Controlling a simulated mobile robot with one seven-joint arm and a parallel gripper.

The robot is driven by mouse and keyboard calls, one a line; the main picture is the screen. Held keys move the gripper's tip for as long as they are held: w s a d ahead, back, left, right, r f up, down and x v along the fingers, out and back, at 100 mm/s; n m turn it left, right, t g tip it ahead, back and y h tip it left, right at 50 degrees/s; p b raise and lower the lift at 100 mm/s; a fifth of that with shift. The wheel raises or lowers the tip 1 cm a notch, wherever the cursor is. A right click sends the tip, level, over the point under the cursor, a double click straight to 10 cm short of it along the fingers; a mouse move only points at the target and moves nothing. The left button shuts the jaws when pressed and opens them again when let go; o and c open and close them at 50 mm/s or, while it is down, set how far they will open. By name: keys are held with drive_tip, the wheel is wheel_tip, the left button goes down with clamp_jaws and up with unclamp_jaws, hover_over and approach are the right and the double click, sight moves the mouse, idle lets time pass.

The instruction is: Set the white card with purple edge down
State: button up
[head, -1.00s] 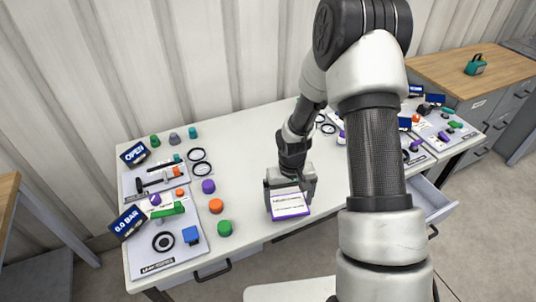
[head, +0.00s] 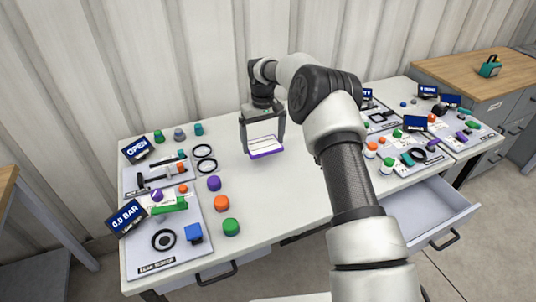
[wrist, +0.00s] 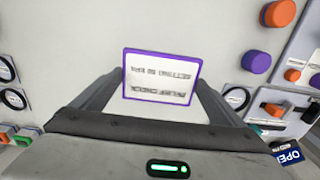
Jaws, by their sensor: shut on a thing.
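The white card with purple edge (head: 265,145) is in my gripper (head: 263,135), over the back middle of the white table (head: 290,190). In the wrist view the card (wrist: 161,76) sits between the two fingers, its printed face toward the camera and its text upside down. My gripper (wrist: 155,95) is shut on the card's sides. I cannot tell whether the card touches the table or hangs just above it.
Left of the card stand black rings (head: 204,151), a purple knob (head: 214,183), an orange knob (head: 221,203) and a green knob (head: 231,227). Panels with valves and signs fill both table ends. An open drawer (head: 440,210) juts out at the front right. Table around the card is clear.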

sight(263, 161)
drive_tip(key=shift+f, duration=3.1)
drive_tip(key=shift+f, duration=0.1)
drive_tip(key=o, duration=0.7)
drive_tip(key=shift+o, duration=0.2)
